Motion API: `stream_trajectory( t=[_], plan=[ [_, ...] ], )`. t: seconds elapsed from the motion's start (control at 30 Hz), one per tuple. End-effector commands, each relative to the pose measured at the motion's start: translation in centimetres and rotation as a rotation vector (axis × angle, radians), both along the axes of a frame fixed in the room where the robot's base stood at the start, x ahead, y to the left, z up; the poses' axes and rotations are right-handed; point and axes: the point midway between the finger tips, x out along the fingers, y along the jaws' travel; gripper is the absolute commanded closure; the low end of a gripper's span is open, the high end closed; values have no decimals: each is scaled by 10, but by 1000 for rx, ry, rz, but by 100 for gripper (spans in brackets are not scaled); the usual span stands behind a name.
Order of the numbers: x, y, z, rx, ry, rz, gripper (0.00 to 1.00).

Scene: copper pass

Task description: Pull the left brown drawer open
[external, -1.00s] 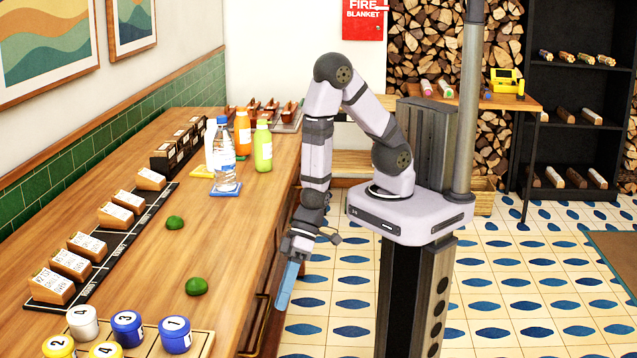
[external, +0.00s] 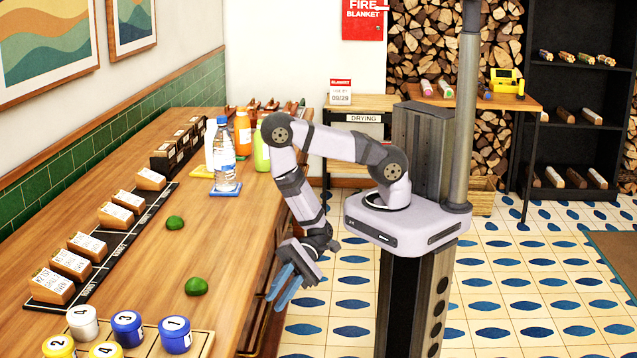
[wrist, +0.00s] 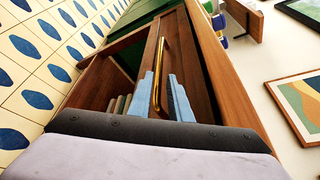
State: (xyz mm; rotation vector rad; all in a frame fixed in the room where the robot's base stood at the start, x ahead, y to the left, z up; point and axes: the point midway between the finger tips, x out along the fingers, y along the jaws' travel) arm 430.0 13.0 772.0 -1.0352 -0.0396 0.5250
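In the wrist view, a brown wooden front with an upright brass bar handle (wrist: 161,60) lies straight ahead of my gripper (wrist: 158,80). The blue stepped fingers are spread, one on each side of the handle's near part. The handle shows between them with gaps, and I cannot tell whether either finger touches it. In the external view, my gripper (external: 276,301) is open and points down-left at the counter's front side, below the top edge. The brown front is mostly hidden there.
The wooden counter (external: 150,255) carries green lumps, a water bottle (external: 225,168), labelled blocks and numbered jars (external: 175,335) near its front. A green panel (wrist: 125,57) lies beyond the brown front.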

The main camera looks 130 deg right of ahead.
Motion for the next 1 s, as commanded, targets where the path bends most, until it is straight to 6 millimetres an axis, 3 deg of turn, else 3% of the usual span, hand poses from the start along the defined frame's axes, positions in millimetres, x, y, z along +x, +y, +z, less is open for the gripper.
stream_trajectory(
  t=[0.27, 0.7, 1.0],
  plan=[
    [12, 7, -3, -4, 0, 7, 82],
    [54, 28, -13, -5, 1, 5, 82],
    [64, 32, -16, -3, 1, 2, 82]
  ],
)
